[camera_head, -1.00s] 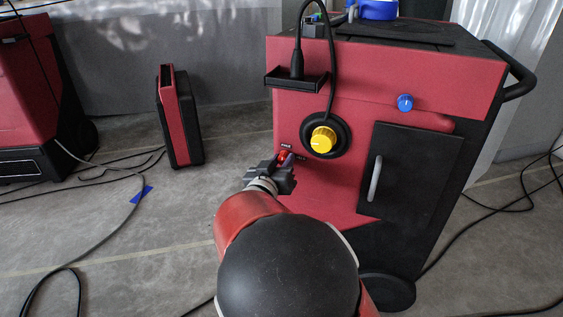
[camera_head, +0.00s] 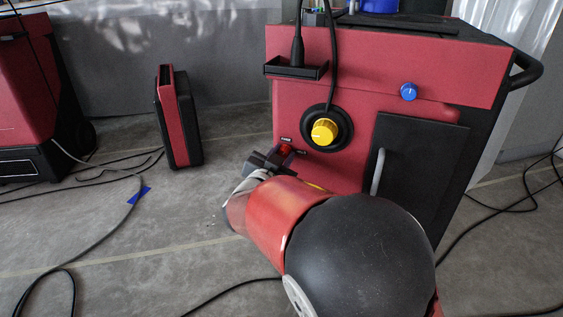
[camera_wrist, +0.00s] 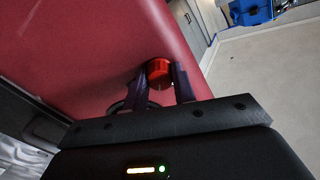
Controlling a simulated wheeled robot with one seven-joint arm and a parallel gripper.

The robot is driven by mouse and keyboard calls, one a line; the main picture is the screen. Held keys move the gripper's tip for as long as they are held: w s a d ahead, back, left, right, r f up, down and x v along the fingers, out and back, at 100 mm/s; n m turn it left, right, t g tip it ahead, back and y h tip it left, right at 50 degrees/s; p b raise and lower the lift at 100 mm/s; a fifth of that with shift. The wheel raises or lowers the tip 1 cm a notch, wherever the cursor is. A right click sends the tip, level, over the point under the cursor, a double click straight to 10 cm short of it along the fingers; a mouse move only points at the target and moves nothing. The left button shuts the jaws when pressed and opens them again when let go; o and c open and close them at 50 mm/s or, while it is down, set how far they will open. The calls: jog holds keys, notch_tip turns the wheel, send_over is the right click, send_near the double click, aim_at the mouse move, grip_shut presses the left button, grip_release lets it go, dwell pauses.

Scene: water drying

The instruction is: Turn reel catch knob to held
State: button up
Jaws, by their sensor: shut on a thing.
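The red reel catch knob (camera_head: 286,149) sits low on the left part of the red machine's front panel (camera_head: 345,65). It also shows in the wrist view (camera_wrist: 159,70), between the two dark fingers of my gripper (camera_wrist: 160,82). My gripper (camera_head: 275,157) is shut on the knob in the head view, with my arm reaching in from below. Small labels lie near the knob, too small to read, so the pointer's setting cannot be told.
A yellow knob (camera_head: 324,132) on a black round base sits right of the red knob. A blue knob (camera_head: 409,91), a black door (camera_head: 425,165) with a grey handle, and a black holder (camera_head: 296,68) are on the machine. A red-black case (camera_head: 180,117) stands left. Cables cross the floor.

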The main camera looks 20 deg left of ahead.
jog(key=m+b, duration=0.1)
jog(key=m, duration=0.4)
jog(key=shift+m, duration=0.3)
jog(key=m, duration=0.5)
jog(key=shift+m, duration=0.3)
jog(key=o, duration=1)
jog(key=s, duration=0.7)
jog(key=shift+s+a, duration=0.25)
jog(key=shift+s, duration=0.15)
